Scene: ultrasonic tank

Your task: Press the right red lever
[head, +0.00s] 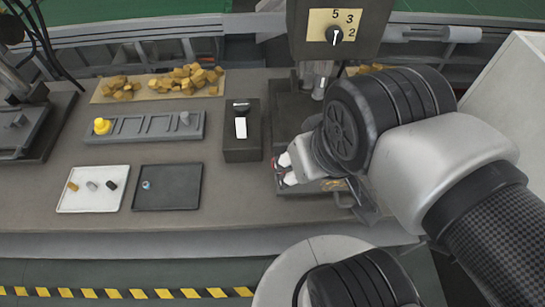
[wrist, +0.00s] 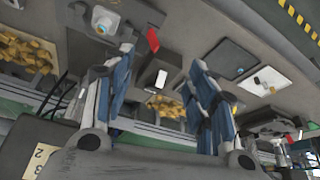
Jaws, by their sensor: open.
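A red lever (wrist: 153,40) shows in the wrist view, beyond and between my fingertips, at the edge of a dark machine base (wrist: 82,48). In the head view a small bit of red (head: 276,164) shows right beside my fingertips; most of the lever there is hidden by my gripper. My gripper (head: 288,168) is over the front left part of the dark base. In the wrist view my gripper (wrist: 160,58) has its two blue-grey fingers apart with nothing between the pads. I cannot tell whether a finger touches the lever. No second red lever shows.
A black box (head: 241,145) with a knob and white label stands left of my gripper. A dial panel (head: 322,48) hangs behind. A grey holder (head: 145,127), white tray (head: 75,202) and black tray (head: 180,202) lie left. The bench between black tray and gripper is clear.

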